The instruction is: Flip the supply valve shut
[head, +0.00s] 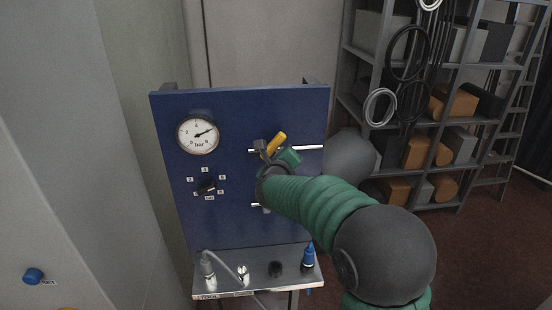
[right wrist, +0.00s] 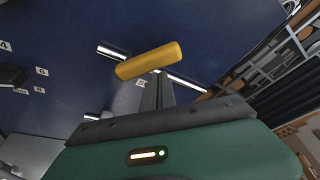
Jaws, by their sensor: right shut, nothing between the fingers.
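The supply valve has a yellow lever handle (head: 278,143) on a silver horizontal pipe (head: 308,147) on the blue panel. The lever stands at a slant to the pipe, its upper end to the right. In the right wrist view the yellow handle (right wrist: 148,60) crosses the pipe (right wrist: 188,82) at an angle. My right gripper (head: 267,152) is at the valve, partly hidden by its own arm in the head view. In the right wrist view its shut fingers (right wrist: 158,82) are empty and just below the handle; I cannot tell whether they touch it. My left gripper is out of view.
The blue panel (head: 225,110) carries a pressure gauge (head: 198,134) and a black selector knob (head: 207,186) with numbered labels. A metal shelf (head: 230,287) below holds several fittings. A grey storage rack (head: 395,95) with boxes and hoses stands at right.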

